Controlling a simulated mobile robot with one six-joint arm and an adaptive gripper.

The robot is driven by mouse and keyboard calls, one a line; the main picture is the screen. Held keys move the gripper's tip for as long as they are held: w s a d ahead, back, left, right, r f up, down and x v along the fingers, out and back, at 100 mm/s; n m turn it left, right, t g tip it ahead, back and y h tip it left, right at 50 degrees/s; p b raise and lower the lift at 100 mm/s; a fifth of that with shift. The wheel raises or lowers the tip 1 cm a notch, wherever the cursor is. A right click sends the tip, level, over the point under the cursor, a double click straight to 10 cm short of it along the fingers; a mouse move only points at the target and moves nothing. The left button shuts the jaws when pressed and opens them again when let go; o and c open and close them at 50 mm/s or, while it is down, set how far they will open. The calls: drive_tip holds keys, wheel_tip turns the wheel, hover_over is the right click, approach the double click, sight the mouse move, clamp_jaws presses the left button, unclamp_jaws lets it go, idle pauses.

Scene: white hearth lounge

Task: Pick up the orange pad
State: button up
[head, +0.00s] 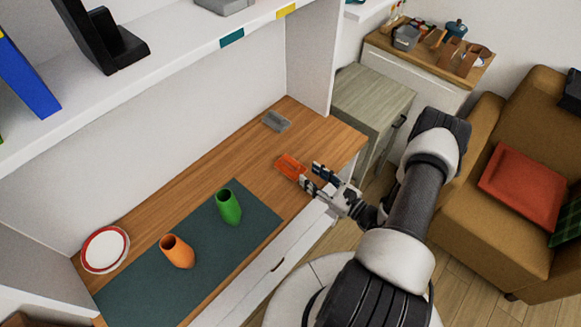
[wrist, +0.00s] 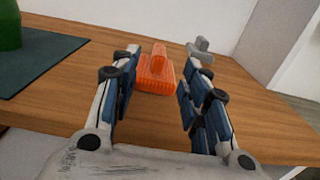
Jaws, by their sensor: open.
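The orange pad (head: 291,166) lies on the wooden desk surface, to the right of the dark green mat. It has a ribbed body with a raised handle on top. In the wrist view the orange pad (wrist: 156,72) sits ahead, between the lines of my two fingers and a little beyond their tips. My gripper (head: 315,179) is open and empty at the desk's front edge, just right of the pad. In the wrist view my gripper (wrist: 158,75) shows both blue-padded fingers spread apart.
A green vase (head: 229,207) and an orange vase (head: 178,252) stand on the dark mat (head: 133,290). A red-rimmed plate (head: 105,250) is at the far left. A white shelf (head: 180,62) overhangs the back.

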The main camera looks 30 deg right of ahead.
sight(299, 167)
drive_tip(key=shift+b+x, duration=0.5)
drive_tip(key=shift+x, duration=3)
drive_tip(key=shift+c, duration=0.4)
clamp_jaws()
